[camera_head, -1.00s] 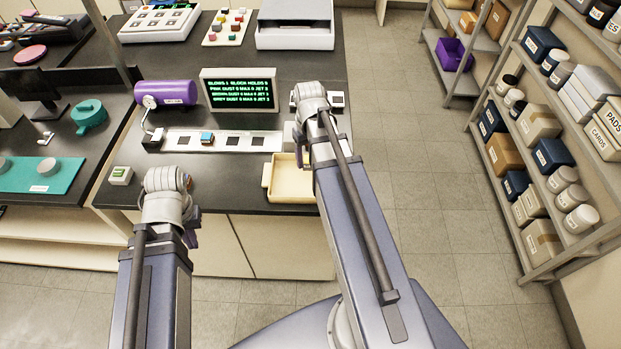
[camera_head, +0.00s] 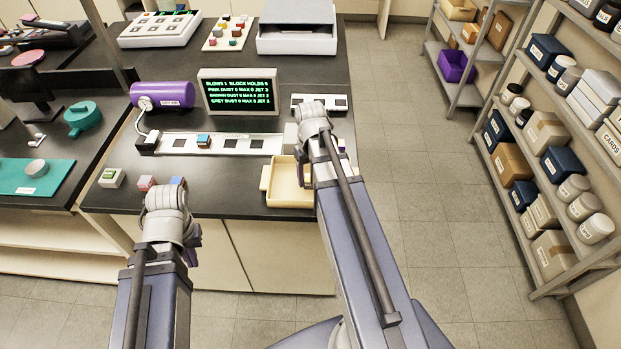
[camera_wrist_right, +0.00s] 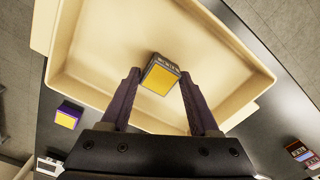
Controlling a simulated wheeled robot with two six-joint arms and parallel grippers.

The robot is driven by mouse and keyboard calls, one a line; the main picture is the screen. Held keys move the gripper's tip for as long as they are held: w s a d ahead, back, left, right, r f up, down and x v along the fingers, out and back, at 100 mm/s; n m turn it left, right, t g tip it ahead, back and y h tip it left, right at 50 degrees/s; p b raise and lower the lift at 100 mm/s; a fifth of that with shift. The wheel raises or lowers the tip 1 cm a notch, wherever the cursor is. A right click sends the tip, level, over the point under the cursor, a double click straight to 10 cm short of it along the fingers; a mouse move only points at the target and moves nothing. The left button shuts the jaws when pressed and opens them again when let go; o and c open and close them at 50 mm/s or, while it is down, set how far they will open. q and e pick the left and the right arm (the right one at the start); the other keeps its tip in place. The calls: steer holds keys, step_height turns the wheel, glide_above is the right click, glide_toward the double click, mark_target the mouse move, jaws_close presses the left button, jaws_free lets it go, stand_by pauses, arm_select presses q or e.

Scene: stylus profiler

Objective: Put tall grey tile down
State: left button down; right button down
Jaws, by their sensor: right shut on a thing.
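My right gripper (camera_wrist_right: 160,76) is shut on a small block with a grey labelled side and a yellow face, which I take as the tall grey tile (camera_wrist_right: 160,80). It holds the tile over the cream tray (camera_wrist_right: 90,60); whether the tile touches the tray floor I cannot tell. In the head view the tray (camera_head: 268,183) stands at the bench's front edge, partly behind my right arm, which hides the tile. My left gripper (camera_head: 192,240) hangs in front of the bench edge, its fingertips mostly hidden behind its wrist.
A pale slotted strip (camera_head: 235,144) with a blue-topped block (camera_head: 204,140) lies behind the tray. A screen (camera_head: 238,93) and a purple cylinder (camera_head: 163,95) stand behind it. A pink block (camera_head: 146,182) and a white-green box (camera_head: 111,178) sit near my left arm.

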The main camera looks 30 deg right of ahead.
steer(key=shift+f, duration=0.1)
steer(key=shift+c, duration=0.6)
jaws_free()
step_height(320, 180, up, 12)
steer(key=p, duration=1.2)
steer(key=shift+r, duration=0.2)
